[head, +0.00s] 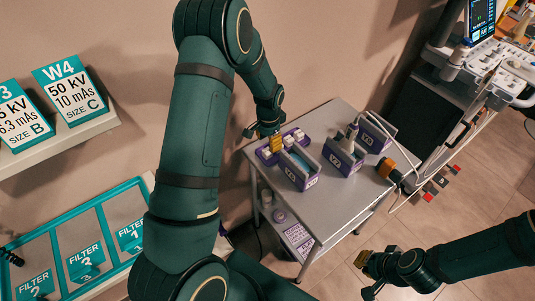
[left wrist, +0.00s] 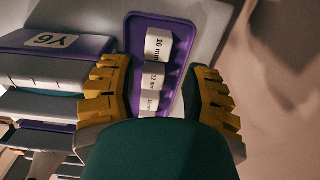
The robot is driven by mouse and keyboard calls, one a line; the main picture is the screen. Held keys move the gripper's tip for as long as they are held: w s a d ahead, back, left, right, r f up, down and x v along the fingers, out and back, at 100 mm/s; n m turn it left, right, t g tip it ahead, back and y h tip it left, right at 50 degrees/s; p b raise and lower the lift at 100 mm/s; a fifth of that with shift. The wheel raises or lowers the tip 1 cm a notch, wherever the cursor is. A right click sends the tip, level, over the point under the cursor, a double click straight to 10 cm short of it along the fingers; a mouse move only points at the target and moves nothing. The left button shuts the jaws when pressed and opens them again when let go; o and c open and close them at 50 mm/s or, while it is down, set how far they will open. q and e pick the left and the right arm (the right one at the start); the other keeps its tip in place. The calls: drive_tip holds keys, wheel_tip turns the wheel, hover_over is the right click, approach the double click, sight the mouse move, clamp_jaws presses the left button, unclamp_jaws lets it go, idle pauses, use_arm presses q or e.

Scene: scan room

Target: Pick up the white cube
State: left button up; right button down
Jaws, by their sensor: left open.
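White cubes stand in a row in a small purple tray (left wrist: 186,30) on the cart top. In the left wrist view the far cube (left wrist: 158,44) reads 10 mm, the middle cube (left wrist: 153,75) reads 12 mm, and the nearest cube (left wrist: 149,103) is partly hidden by my gripper. My left gripper (left wrist: 158,92) is open, its yellow fingers on either side of the row, with nothing held. In the head view my left gripper (head: 276,142) is over the tray and covers part of it. My right gripper (head: 370,261) is away from the cart at lower right; its jaw opening is unclear.
The grey cart (head: 335,118) also carries purple-and-white holders labelled Y6 (head: 301,170), Y2 (head: 341,158) and Y4 (head: 376,136), close beside the tray. An orange-ended device (head: 388,170) is at the cart's right edge. An ultrasound machine (head: 490,60) stands beyond. A wall is behind.

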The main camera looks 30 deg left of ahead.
sight(267, 153)
use_arm(q)
drive_tip(key=shift+w+d+f+b, duration=0.1)
drive_tip(key=shift+f+b, duration=0.2)
drive_tip(key=shift+f, duration=1.05)
drive_tip(key=shift+w+d+f+b, duration=0.1)
drive_tip(key=shift+f+b, duration=0.15)
drive_tip(key=shift+f, duration=1.05)
drive_tip(key=c, duration=0.7)
